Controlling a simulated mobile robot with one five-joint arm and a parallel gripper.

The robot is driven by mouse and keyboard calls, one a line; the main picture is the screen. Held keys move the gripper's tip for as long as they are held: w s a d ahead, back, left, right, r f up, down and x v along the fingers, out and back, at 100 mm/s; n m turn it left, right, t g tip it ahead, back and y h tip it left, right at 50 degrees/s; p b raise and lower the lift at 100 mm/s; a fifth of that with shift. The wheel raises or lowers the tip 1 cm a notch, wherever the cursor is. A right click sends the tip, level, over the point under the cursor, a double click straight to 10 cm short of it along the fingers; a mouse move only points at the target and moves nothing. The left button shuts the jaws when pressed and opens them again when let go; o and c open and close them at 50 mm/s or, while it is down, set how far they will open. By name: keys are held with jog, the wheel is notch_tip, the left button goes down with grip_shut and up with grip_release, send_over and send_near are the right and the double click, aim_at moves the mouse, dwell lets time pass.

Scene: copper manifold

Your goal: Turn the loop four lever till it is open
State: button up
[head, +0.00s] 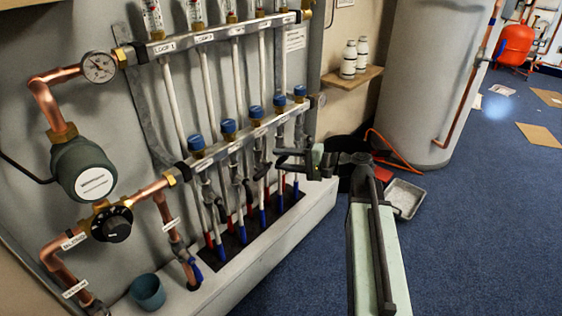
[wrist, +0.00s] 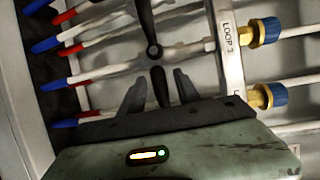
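The lower manifold bar (head: 240,138) carries a row of blue-capped valves, with dark levers on the pipes below it. My gripper (head: 285,160) is at the right part of this row, in front of the levers. In the wrist view, my gripper (wrist: 160,92) has its two dark fingers apart. The end of a black lever (wrist: 160,82) shows between them, with a visible gap on each side. The lever's round hub (wrist: 154,50) lies above the fingertips. The bar beside it reads LOOP 3 (wrist: 228,38); a label lower down is mostly hidden.
An upper bar (head: 210,38) with gauges, a pressure dial (head: 98,67) and a blue cup (head: 147,291) are to the left. A grey cylinder (head: 425,80) and a tray (head: 404,198) stand right. Blue floor is clear in front.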

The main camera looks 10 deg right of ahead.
grip_shut()
dwell(1.4)
jog(key=shift+a, duration=0.25)
